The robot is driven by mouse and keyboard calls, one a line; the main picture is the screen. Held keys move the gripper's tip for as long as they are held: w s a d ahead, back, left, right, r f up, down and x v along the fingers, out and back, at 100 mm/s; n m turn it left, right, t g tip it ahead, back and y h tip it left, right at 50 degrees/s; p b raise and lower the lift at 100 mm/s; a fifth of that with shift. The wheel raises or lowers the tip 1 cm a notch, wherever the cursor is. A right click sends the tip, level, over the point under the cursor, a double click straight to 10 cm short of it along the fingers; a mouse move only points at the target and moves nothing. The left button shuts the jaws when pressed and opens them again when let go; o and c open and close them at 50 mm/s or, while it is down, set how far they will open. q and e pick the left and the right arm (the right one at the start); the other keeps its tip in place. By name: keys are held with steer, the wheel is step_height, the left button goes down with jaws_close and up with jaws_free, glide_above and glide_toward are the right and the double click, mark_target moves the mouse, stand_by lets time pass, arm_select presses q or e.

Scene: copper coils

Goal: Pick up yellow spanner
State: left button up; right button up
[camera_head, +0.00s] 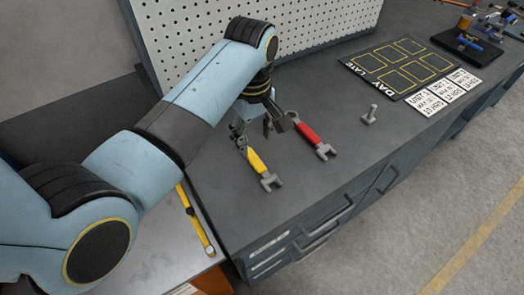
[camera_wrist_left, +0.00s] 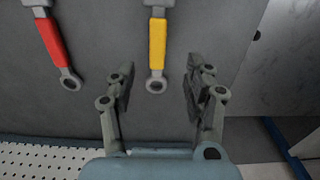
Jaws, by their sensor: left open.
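The yellow spanner (camera_head: 256,162) lies on the dark grey workbench, with its open grey jaw towards the front edge. In the left wrist view the yellow spanner (camera_wrist_left: 157,42) points towards my gripper, with its ring end near the gap between the fingers. My left gripper (camera_head: 254,134) is open and empty, over the far end of the yellow spanner; its fingers also show in the left wrist view (camera_wrist_left: 159,85). The arm and gripper partly hide the spanner's far end in the head view. My right gripper is not in view.
A red spanner (camera_head: 306,133) lies close to the right of the yellow one. A small grey part (camera_head: 370,114) stands further right. A marked black board (camera_head: 388,66) and white cards (camera_head: 457,88) lie beyond it. A pegboard (camera_head: 190,40) rises behind the bench.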

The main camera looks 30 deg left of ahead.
mark_target(257, 162)
arm_select(q)
steer(key=f, duration=0.2)
steer(key=shift+s+f, duration=0.2)
steer(key=shift+f, duration=0.1)
steer(key=shift+w+f, duration=0.1)
steer(key=shift+f, duration=0.25)
steer(key=f, duration=0.4)
steer(key=shift+w+d+f, duration=0.1)
steer(key=shift+d+f, duration=0.1)
steer(key=shift+d, duration=0.15)
steer(key=shift+f, duration=0.5)
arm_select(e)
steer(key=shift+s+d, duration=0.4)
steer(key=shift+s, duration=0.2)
arm_select(q)
steer(key=c, duration=0.9)
jaws_close()
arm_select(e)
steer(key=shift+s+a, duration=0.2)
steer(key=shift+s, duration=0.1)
